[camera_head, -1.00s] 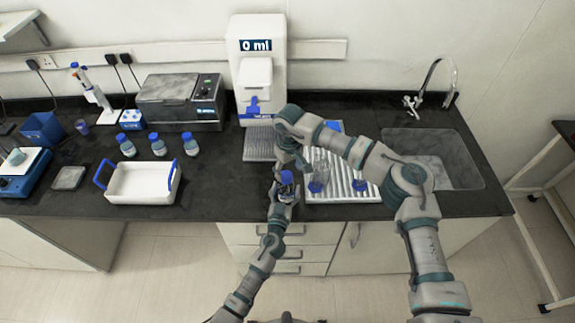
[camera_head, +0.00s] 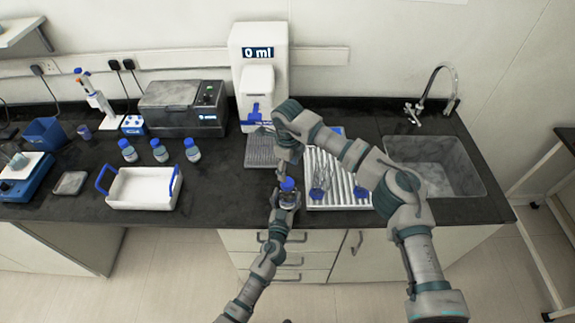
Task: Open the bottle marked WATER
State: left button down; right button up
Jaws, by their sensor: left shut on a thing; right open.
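A small clear bottle with a blue cap (camera_head: 288,185) is at the front edge of the dark bench in the head view. My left gripper (camera_head: 286,200) is shut on this bottle's body and holds it upright. My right gripper (camera_head: 284,168) is open just above the cap and apart from it. Whether the held bottle is marked WATER cannot be read. Three similar blue-capped bottles stand in a row further left: one (camera_head: 128,151), one (camera_head: 160,150) and one (camera_head: 192,149). Their labels are too small to read.
A white tray with blue handles (camera_head: 143,188) sits left of my grippers. A white dispenser reading 0 ml (camera_head: 258,70) stands behind. A ribbed draining rack (camera_head: 335,165) holding glassware and a sink (camera_head: 440,165) are to the right. The bench between tray and grippers is clear.

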aim_at(288, 181)
jog(key=m, duration=0.4)
jog(key=shift+a+r, duration=0.1)
jog(key=shift+r, duration=0.1)
jog(key=m, duration=0.3)
jog(key=shift+w+m, duration=0.1)
jog(key=shift+m, duration=0.2)
notch_tip(288, 181, down, 8)
jog(key=shift+r, duration=0.1)
jog(key=c, duration=1.2)
jog(key=n, duration=0.3)
jog(key=shift+n, duration=0.4)
jog(key=n, duration=0.3)
